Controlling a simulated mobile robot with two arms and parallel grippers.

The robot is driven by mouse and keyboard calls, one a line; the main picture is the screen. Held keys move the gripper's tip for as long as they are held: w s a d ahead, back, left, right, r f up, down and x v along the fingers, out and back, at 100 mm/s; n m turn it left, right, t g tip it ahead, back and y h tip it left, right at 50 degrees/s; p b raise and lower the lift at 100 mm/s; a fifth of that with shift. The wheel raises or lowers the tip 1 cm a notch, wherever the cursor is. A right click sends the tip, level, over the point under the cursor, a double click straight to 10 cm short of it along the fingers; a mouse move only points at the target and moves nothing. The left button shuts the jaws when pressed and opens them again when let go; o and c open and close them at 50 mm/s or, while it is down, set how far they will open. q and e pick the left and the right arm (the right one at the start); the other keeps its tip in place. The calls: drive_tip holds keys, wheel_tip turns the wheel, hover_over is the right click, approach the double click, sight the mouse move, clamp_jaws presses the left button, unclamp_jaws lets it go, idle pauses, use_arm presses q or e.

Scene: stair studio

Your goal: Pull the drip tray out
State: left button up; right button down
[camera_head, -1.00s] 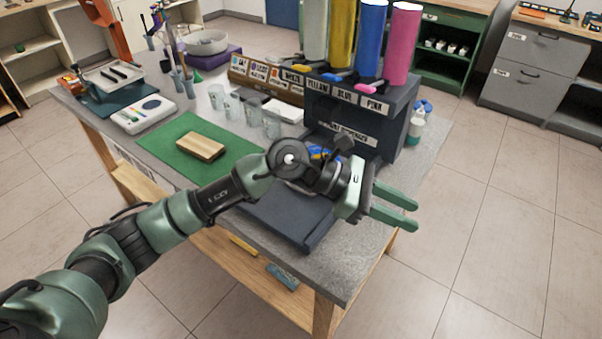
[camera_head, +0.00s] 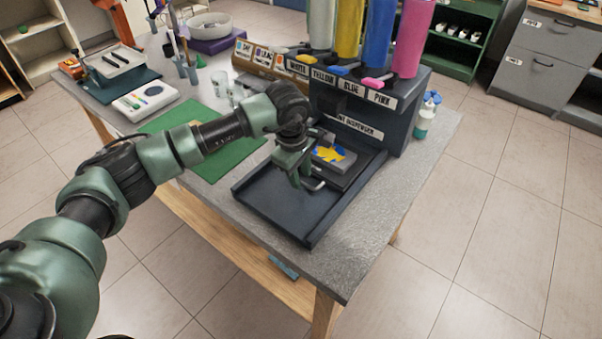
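The paint dispenser (camera_head: 352,115) is a dark box on the worktable. In its lower opening sits the drip tray (camera_head: 345,172), a dark grey slab with yellow and blue paint splotches on top. A pale bar handle (camera_head: 316,185) shows at its front. A flat dark base with low side rims (camera_head: 268,205) extends in front of the drip tray. My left gripper (camera_head: 304,182) points down over this base, right by the drip tray's front and handle. Its fingers are seen nearly edge-on, so I cannot tell their gap or whether they touch the handle. My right gripper is out of view.
Yellow, blue and pink cylinders (camera_head: 411,38) stand on the dispenser. A green mat (camera_head: 228,150) and cups (camera_head: 220,84) lie left, partly behind my arm. A bottle (camera_head: 425,118) stands right of the dispenser. The grey tabletop (camera_head: 345,262) is clear at the front corner.

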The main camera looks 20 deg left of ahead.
use_arm(q)
drive_tip(key=shift+d+f, duration=0.1)
drive_tip(key=shift+f, duration=0.3)
clamp_jaws()
drive_tip(key=shift+w, duration=0.1)
idle(1.1)
